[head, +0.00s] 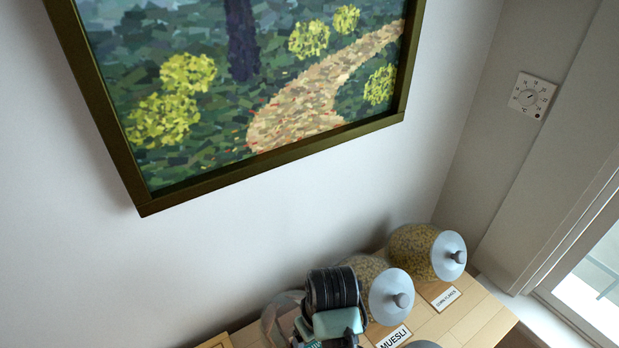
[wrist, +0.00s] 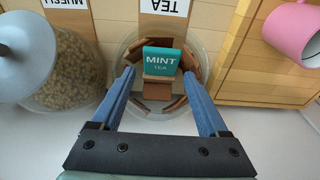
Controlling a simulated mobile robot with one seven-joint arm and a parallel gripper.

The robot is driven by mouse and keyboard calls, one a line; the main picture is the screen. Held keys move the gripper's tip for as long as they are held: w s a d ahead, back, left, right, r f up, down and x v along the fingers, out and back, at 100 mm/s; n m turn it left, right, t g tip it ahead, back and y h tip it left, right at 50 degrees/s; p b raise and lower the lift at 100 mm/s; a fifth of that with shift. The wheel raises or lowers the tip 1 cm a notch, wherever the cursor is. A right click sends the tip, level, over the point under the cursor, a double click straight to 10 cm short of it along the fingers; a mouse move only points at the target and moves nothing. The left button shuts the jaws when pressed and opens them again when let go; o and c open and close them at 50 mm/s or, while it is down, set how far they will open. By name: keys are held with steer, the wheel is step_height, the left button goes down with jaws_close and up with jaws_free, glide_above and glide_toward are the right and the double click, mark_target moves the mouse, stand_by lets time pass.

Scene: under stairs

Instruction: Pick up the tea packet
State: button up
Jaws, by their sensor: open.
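The tea packet (wrist: 161,61) is teal with "MINT TEA" printed on it. In the wrist view it stands in a round glass jar (wrist: 142,112) among several brown packets. A "TEA" label (wrist: 163,7) lies on the wood beside the jar. My gripper (wrist: 157,75) is open, with its two blue fingers on either side of the teal packet and apart from it. Whether the fingertips are inside the jar's rim is hard to tell.
A muesli jar (wrist: 65,75) stands close on the left in the wrist view. A pink mug (wrist: 292,30) sits on a wooden box (wrist: 250,70) at right. In the head view a cornflakes jar (head: 412,250) stands farther right, and a framed painting (head: 250,165) hangs on the wall.

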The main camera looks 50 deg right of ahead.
mark_target(311, 346)
steer(key=shift+w+f+p, duration=0.1)
steer(key=shift+f+p, duration=0.35)
steer(key=shift+f, duration=0.35)
steer(key=f, duration=0.2)
steer(key=s+f, duration=0.1)
steer(key=shift+a+f+p, duration=0.1)
steer(key=shift+a+p, duration=0.25)
steer(key=shift+a, duration=0.05)
steer(key=shift+w+f, duration=0.1)
steer(key=shift+f, duration=0.2)
steer(key=shift+w+d+f, duration=0.2)
steer(key=shift+w+f, duration=0.1)
steer(key=shift+w, duration=0.2)
steer(key=shift+w+d+f, duration=0.15)
steer(key=shift+w+f, duration=0.1)
steer(key=shift+w, duration=0.2)
steer(key=shift+c, duration=2.5)
steer(key=shift+s+a+r, duration=0.1)
steer(key=shift+s+r, duration=0.15)
steer(key=shift+s, duration=0.05)
steer(key=c, duration=0.5)
steer(key=shift+c, duration=1.1)
steer(key=shift+w, duration=0.1)
jaws_close()
